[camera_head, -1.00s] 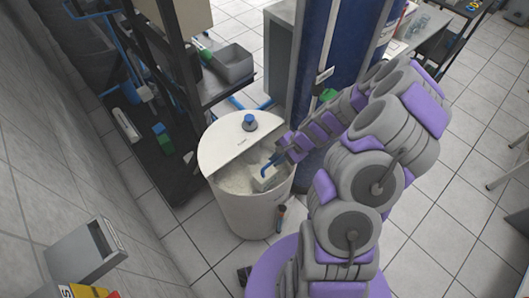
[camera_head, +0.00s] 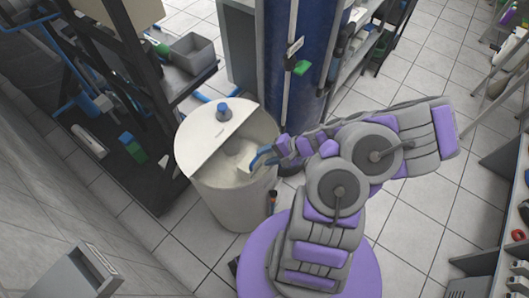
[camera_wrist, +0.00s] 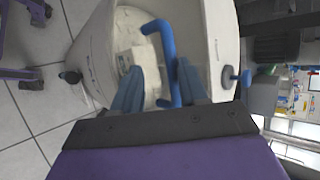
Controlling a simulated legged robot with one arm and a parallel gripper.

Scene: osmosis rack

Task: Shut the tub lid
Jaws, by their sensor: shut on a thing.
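The white round tub (camera_head: 232,203) stands on the tiled floor in the head view. Its white lid (camera_head: 205,140) with a blue knob (camera_head: 223,112) covers the left and back part. The right front part is open and shows pale contents. My gripper (camera_head: 262,156) is at this opening, near the right rim. In the wrist view my gripper (camera_wrist: 160,75) has its blue fingers shut on a bent blue handle (camera_wrist: 168,50). What the handle is fixed to is partly hidden. The knob (camera_wrist: 238,76) shows at the right there, apart from my fingers.
A dark rack (camera_head: 140,90) with a grey bin (camera_head: 193,54) stands behind and left of the tub. A blue column (camera_head: 305,50) rises close behind it. A grey box (camera_head: 75,275) is at lower left. The floor at right is largely clear.

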